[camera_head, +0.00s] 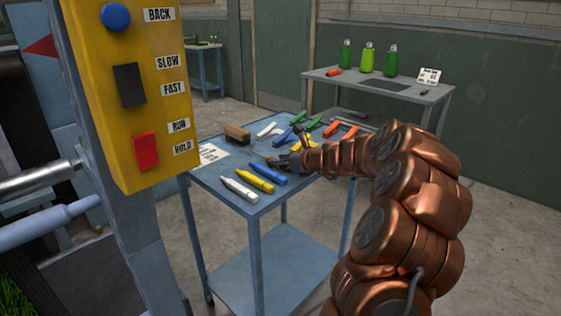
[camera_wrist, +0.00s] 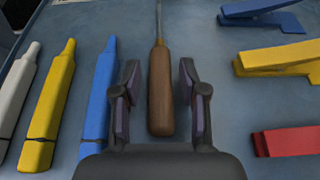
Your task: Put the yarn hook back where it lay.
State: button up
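The yarn hook (camera_wrist: 160,92) has a brown wooden handle and a thin metal shaft that runs away to the top of the wrist view. It appears to lie on the blue table top, between the two fingers of my gripper (camera_wrist: 159,68). A narrow gap shows on each side of the handle, so the fingers stand open around it without visibly gripping. The hook's tip is out of the wrist view. In the head view my gripper (camera_head: 283,162) is low over the blue cart (camera_head: 222,179), and I cannot make out the hook there.
White (camera_head: 239,189), yellow (camera_head: 254,180) and blue (camera_head: 267,174) markers lie left of my gripper. Coloured clips (camera_head: 345,131) lie to the right and behind. A yellow control box (camera_head: 128,90) stands close at left.

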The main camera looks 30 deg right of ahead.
dwell(0.3)
jog(key=shift+r, duration=0.15)
jog(key=v, duration=1.2)
jog(key=shift+p, duration=0.4)
